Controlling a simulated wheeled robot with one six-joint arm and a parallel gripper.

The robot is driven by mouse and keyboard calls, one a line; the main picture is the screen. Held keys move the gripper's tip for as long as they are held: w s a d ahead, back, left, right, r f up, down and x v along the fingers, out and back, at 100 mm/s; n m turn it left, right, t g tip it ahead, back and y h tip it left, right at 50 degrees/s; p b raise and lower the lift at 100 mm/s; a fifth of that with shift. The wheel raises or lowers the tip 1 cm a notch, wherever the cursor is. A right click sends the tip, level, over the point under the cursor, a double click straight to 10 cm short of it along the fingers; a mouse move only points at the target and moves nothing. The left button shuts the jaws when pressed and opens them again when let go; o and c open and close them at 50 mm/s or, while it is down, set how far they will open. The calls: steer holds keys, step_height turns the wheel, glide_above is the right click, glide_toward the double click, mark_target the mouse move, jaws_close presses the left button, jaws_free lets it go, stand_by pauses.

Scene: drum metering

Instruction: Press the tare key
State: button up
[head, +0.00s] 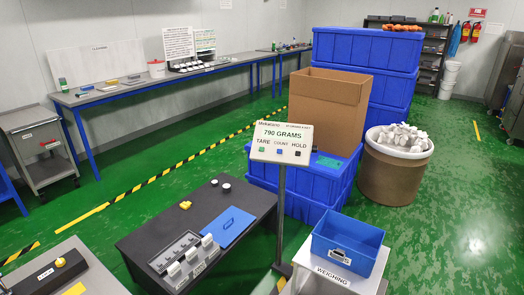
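The scale's display panel (281,143) stands on a dark post near the middle of the head view. It reads "790 GRAMS", with the words TARE, COUNT and HOLD below. The tare key (262,151) is the small green key under the word TARE, at the left of the row. The count key (279,152) is blue and the hold key (297,153) is dark. A blue bin (345,245) sits on the white scale stand (335,279) labelled "WEIGHING", right of the post. My gripper is not in view.
A low dark table (160,235) with white blocks and a blue tray stands left of the post. Behind the panel are a cardboard box (327,108), stacked blue crates (366,48) and a brown drum (390,178) of white pieces. Green floor is open at the right.

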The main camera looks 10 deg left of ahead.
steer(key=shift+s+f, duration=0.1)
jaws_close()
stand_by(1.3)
